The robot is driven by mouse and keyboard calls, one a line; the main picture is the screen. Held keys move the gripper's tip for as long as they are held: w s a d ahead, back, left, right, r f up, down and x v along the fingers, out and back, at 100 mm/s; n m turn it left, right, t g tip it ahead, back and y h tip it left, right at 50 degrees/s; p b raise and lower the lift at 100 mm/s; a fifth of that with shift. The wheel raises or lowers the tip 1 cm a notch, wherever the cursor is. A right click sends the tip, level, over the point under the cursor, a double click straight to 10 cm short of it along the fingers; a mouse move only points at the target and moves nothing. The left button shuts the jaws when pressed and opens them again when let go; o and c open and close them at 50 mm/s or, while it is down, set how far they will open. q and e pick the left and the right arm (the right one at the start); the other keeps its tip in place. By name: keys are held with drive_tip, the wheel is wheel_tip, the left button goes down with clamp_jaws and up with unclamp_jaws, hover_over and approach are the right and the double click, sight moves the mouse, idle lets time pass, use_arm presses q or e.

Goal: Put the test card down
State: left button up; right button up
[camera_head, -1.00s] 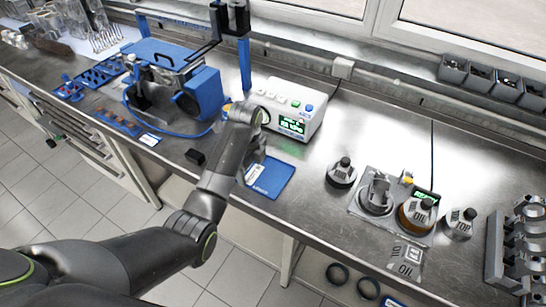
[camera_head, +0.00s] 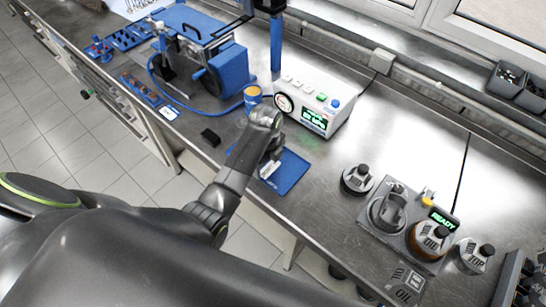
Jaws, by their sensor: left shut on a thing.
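The test card, a small white card (camera_head: 270,168), is at the fingertips of my left gripper (camera_head: 268,161). The gripper points down and is shut on it. The card is over the left part of a blue mat (camera_head: 292,173) on the steel bench. I cannot tell whether the card touches the mat. My wrist hides part of the fingers and the card. My right gripper is not in view.
A white tester (camera_head: 312,100) with a lit green screen stands right behind the mat. A yellow-topped blue can (camera_head: 252,98) and a black block (camera_head: 210,137) are near my arm. An oil station (camera_head: 400,215) with a READY display stands to the right.

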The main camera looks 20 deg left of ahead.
use_arm(q)
drive_tip(key=shift+w+d+f, duration=0.4)
drive_tip(key=shift+w+f, duration=0.25)
drive_tip(key=shift+s+a+f, duration=0.1)
drive_tip(key=shift+s+a, duration=0.2)
drive_tip(key=shift+s, duration=0.2)
drive_tip(key=shift+f, duration=0.25)
drive_tip(key=shift+w+d+f, duration=0.1)
drive_tip(key=shift+w, duration=0.05)
drive_tip(key=o, duration=1)
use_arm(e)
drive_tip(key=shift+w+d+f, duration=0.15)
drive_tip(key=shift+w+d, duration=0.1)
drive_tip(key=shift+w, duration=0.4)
